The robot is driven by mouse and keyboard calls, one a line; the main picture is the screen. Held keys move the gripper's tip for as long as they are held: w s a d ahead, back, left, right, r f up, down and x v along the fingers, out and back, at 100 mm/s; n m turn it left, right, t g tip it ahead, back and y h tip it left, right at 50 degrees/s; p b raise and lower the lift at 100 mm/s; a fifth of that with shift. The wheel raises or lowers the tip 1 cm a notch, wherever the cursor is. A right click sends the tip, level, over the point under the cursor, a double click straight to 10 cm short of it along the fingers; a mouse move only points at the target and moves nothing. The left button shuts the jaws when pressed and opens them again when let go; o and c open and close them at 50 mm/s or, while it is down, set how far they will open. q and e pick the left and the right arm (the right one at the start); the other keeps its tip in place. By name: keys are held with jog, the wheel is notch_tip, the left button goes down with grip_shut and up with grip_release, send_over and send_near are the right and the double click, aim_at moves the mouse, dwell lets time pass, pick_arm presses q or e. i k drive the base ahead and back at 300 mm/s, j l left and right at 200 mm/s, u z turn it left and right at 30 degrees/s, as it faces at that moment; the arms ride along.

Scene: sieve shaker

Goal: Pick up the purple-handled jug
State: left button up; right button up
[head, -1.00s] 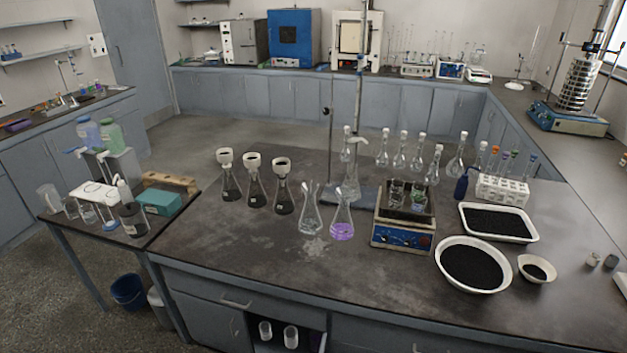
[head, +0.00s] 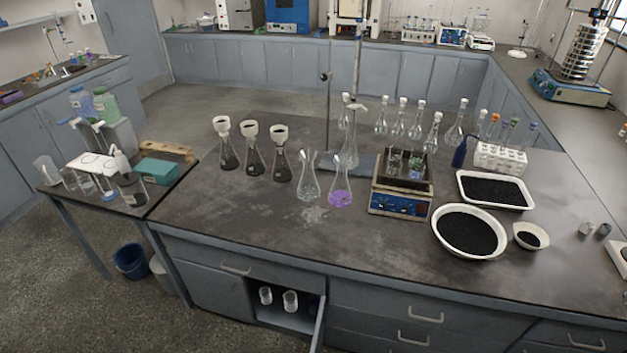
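I cannot clearly make out a purple-handled jug. In the open cupboard (head: 282,318) at the front of the bench stand two clear vessels, one on the left (head: 265,295) and one on the right (head: 290,301). A small dark bluish-purple patch shows to their right, partly hidden by the open door (head: 318,325); I cannot tell what it is. A conical flask with purple liquid (head: 340,198) stands on the bench top, with no handle visible. Neither of my grippers is in view.
The bench top (head: 270,225) holds flasks, a hot plate (head: 400,203), a black-filled tray (head: 494,205) and bowl (head: 470,255). A side table (head: 150,208) with glassware stands left, with a blue bucket (head: 130,262) below. The bench's front edge is clear.

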aim_at(315, 299)
jog(key=i+j+z, duration=0.1)
jog(key=i+j, duration=0.15)
jog(key=i+j+z, duration=0.1)
jog(key=i+j, duration=0.2)
jog(key=i+j+z, duration=0.1)
jog(key=i+j, duration=0.15)
jog(key=j, duration=0.2)
jog(key=i+j, duration=0.2)
jog(key=j, duration=0.15)
jog(key=i+j+z, duration=0.25)
jog(key=i+j, duration=0.2)
jog(key=j, duration=0.35)
jog(key=i+j+z, duration=0.1)
jog(key=j, duration=0.3)
jog(key=i, duration=0.1)
